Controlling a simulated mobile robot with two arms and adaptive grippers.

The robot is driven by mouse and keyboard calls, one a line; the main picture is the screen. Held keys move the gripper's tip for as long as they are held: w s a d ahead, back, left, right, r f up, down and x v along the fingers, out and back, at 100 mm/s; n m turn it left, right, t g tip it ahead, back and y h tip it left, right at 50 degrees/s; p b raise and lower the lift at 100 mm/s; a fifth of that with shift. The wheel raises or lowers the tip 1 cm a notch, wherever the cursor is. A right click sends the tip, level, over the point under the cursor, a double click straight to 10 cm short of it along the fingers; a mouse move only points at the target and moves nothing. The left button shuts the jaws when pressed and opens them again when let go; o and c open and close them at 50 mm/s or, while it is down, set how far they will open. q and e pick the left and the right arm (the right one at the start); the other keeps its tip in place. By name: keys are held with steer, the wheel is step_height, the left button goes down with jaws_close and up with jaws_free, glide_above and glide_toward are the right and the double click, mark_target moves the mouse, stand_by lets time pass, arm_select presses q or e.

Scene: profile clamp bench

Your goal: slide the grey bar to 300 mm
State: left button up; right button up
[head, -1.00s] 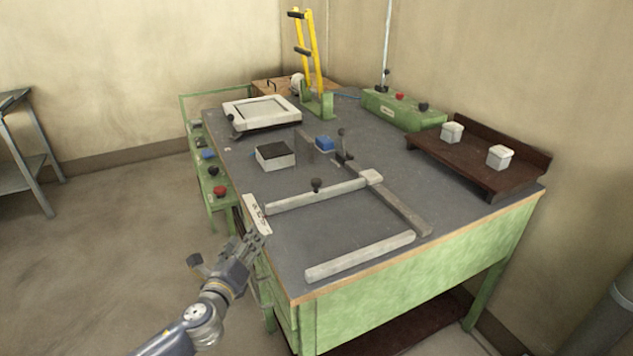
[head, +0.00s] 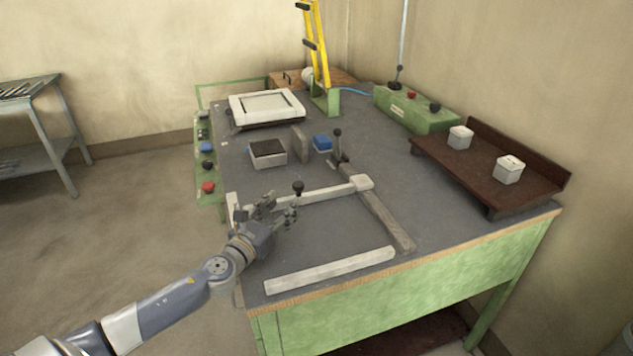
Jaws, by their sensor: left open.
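A light grey bar (head: 330,193) with a black ball knob (head: 298,187) lies across the dark bench top. Its right end meets a pale block (head: 361,182) on a darker grey rail (head: 385,220). A white scale strip (head: 232,205) lies at the bench's left edge, partly hidden by my gripper; its numbers are unreadable. My left gripper (head: 284,208) is open and empty, over the bench just in front of the knob and the bar's left part. It covers the bar's left end. I cannot tell if it touches the bar. My right gripper is not in view.
A second pale bar (head: 330,270) lies along the bench's front edge. A brown shelf (head: 475,170) stands right. Between the two bars is clear bench.

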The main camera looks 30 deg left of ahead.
mark_target(295, 188)
arm_select(q)
steer(key=shift+w, duration=0.2)
steer(key=shift+w+a+r, duration=0.1)
steer(key=shift+a, duration=0.05)
steer(key=w, duration=0.2)
steer(key=shift+w+a+p, duration=0.3)
steer(key=shift+w+a, duration=0.05)
steer(key=shift+w, duration=0.05)
steer(key=shift+w+a, duration=0.15)
steer(key=shift+w, duration=3.25)
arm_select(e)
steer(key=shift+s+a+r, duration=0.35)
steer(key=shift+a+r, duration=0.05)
arm_select(q)
jaws_close()
steer(key=shift+w+a, duration=0.1)
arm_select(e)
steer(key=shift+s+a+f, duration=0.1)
